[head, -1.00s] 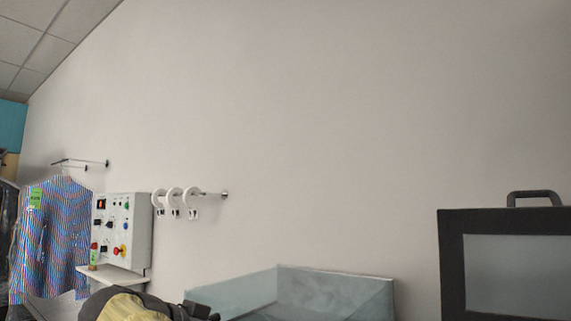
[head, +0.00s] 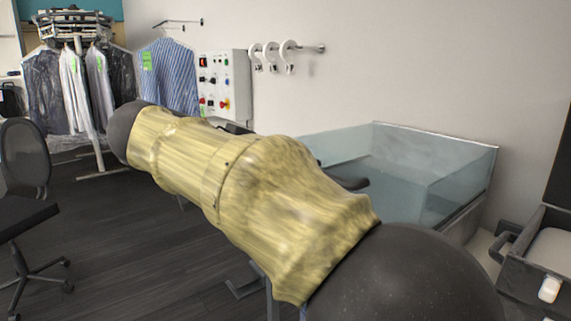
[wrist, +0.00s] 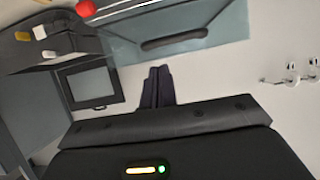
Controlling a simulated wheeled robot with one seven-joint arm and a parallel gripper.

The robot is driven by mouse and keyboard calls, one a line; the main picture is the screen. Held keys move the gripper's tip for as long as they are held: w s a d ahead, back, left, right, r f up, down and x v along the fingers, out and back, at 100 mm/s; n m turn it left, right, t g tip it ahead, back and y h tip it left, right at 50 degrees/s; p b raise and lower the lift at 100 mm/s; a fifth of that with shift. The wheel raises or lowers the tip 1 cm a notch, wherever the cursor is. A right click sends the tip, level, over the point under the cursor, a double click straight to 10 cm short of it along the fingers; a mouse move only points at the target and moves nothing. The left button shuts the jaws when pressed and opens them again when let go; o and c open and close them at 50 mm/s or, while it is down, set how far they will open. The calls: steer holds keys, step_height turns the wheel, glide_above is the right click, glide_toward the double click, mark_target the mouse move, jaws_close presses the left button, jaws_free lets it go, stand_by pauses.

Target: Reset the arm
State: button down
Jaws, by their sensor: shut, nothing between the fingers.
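My gripper (wrist: 155,88) shows in the wrist view, its two dark fingers together and empty. My arm (head: 245,190), in a yellow sleeve with dark joints, crosses the middle of the head view from lower right to upper left. The gripper itself cannot be made out in the head view. In the wrist view the fingers appear against the pale wall, apart from the things around them.
A glass-walled bin (head: 440,185) stands behind my arm. A control panel (head: 222,85), a striped shirt (head: 168,75) and white hooks (head: 288,55) are at the wall. A garment rack (head: 75,85) and chair (head: 22,165) stand left. Dark floor (head: 130,240) is open there.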

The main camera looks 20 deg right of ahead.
steer(key=shift+w, duration=0.1)
stand_by(0.3)
step_height(320, 180, down, 21)
steer(key=w+a+n+y, duration=0.1)
steer(key=n+y, duration=0.5)
steer(key=n, duration=0.4)
steer(key=s+a+f+n+y, duration=0.2)
steer(key=s+f+n+y, duration=0.15)
steer(key=f, duration=0.65)
steer(key=s+a+f+n+y, duration=0.25)
steer(key=s+f, duration=0.25)
steer(key=f, duration=0.4)
step_height(320, 180, up, 33)
steer(key=d+p, duration=0.1)
steer(key=p, duration=3.2)
steer(key=shift+f+y, duration=0.2)
steer(key=shift+y, duration=0.2)
